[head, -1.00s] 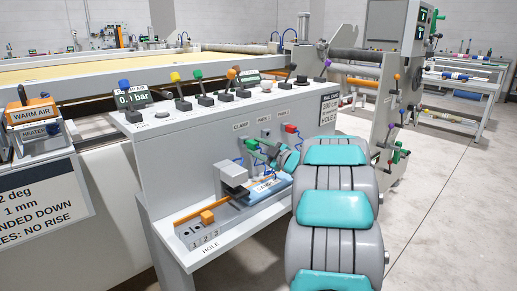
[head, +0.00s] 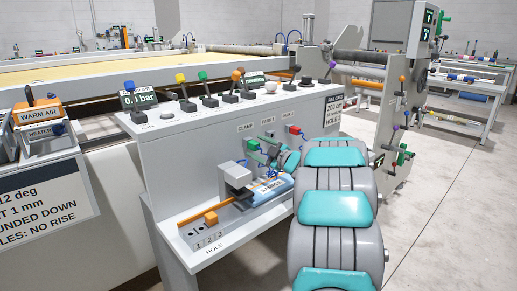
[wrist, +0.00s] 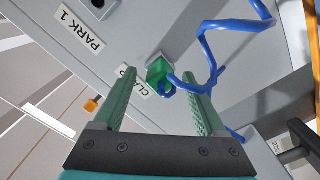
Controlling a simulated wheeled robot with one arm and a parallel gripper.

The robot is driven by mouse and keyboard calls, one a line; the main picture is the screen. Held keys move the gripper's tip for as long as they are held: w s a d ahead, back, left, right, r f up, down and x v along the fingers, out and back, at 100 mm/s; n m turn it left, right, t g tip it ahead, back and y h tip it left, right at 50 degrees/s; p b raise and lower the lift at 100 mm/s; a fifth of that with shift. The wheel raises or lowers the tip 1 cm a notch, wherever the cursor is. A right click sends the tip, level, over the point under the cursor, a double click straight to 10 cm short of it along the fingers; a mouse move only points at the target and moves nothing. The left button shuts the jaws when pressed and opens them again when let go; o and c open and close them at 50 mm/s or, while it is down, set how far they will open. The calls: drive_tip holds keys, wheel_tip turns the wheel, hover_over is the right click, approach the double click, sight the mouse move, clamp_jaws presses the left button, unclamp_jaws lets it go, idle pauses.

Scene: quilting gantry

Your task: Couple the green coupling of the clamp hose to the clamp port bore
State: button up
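The green coupling (head: 253,146) sits against the grey panel just below the CLAMP label (head: 244,127). In the wrist view the coupling (wrist: 159,71) is square to the panel, partly over the CLAMP label, and hides the clamp port bore. The blue clamp hose (wrist: 207,50) loops from the coupling. My gripper (wrist: 157,78) is open, its two green fingers apart on either side of the coupling with gaps, and holds nothing. In the head view my gripper (head: 288,160) is right of the coupling, partly hidden behind my arm.
A red coupling (head: 294,130) sits at the right of the panel. The PARK 1 hole (wrist: 97,3) looks empty. Levers line the console top.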

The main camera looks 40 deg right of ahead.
drive_tip(key=shift+o, duration=0.4)
drive_tip(key=s, duration=0.7)
drive_tip(key=shift+s+d+b, duration=0.3)
drive_tip(key=shift+s+b, duration=0.1)
drive_tip(key=shift+b, duration=0.05)
